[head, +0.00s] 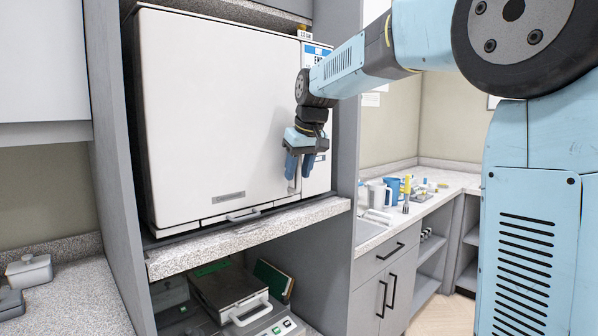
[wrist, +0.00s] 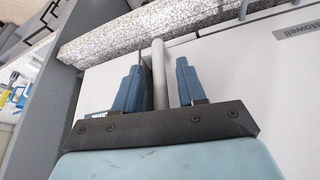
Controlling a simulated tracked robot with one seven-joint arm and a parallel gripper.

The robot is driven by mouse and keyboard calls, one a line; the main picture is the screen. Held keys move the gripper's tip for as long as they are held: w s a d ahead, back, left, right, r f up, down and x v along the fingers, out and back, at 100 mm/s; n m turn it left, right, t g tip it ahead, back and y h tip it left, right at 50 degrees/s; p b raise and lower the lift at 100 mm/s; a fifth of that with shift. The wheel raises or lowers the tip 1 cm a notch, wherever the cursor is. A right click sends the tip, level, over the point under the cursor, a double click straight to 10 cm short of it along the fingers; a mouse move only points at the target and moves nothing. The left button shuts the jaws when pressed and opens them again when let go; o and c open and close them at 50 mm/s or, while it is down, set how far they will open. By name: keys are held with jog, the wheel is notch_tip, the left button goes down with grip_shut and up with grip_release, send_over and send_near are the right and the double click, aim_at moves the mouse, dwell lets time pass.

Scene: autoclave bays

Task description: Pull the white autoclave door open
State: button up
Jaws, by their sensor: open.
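The white autoclave door (head: 215,110) fills the upper bay in the head view and looks shut. Its lower part also shows in the wrist view (wrist: 250,75). A light grey upright handle (wrist: 159,70) stands near the door's right edge. My gripper (head: 298,178) points down in front of that edge. In the wrist view my gripper (wrist: 158,82) is open, with one blue finger on each side of the handle. Gaps show between the handle and both fingers. In the head view the gripper hides most of the handle.
A granite shelf (head: 240,233) runs below the autoclave, with a smaller machine (head: 225,295) in the bay beneath. A grey side panel (head: 347,130) stands just right of the gripper. The counter at right (head: 440,190) holds jugs and small items.

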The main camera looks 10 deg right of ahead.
jog(key=shift+w+f, duration=0.1)
jog(key=shift+f, duration=0.15)
jog(key=shift+c, duration=0.3)
grip_shut()
